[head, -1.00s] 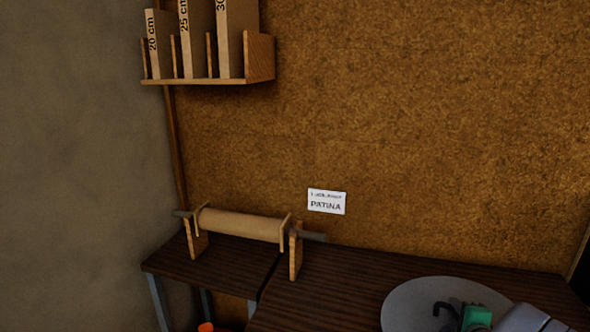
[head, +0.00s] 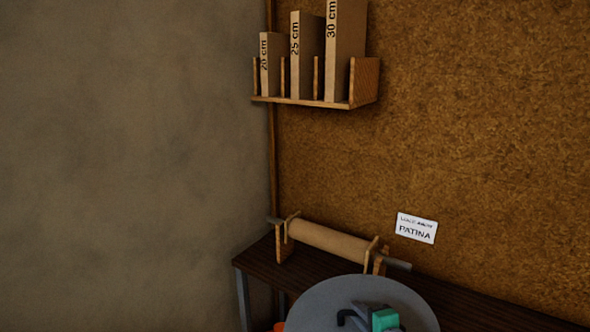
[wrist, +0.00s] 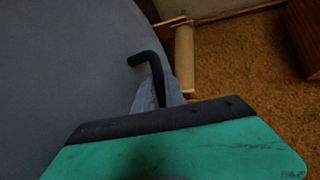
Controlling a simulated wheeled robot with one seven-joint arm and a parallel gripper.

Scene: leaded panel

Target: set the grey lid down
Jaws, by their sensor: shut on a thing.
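The grey lid (head: 318,300) is a large round disc at the bottom of the head view, in front of the dark bench. Its grey face also fills the left of the wrist view (wrist: 60,70). A black bent handle (wrist: 150,65) stands on it. My gripper (head: 368,318), with a green part at its end, is shut on this handle. In the wrist view the gripper's fingers (wrist: 160,97) close around the handle's lower part. The lid's underside is hidden, and the lower edge of the lid is cut off in the head view.
A dark wooden bench (head: 460,306) runs along the cork wall, partly hidden by the lid. A brown paper roll on a wooden stand (head: 340,240) sits on it. A shelf (head: 365,82) with labelled boxes hangs above. A PATINA sign (head: 416,228) is on the wall.

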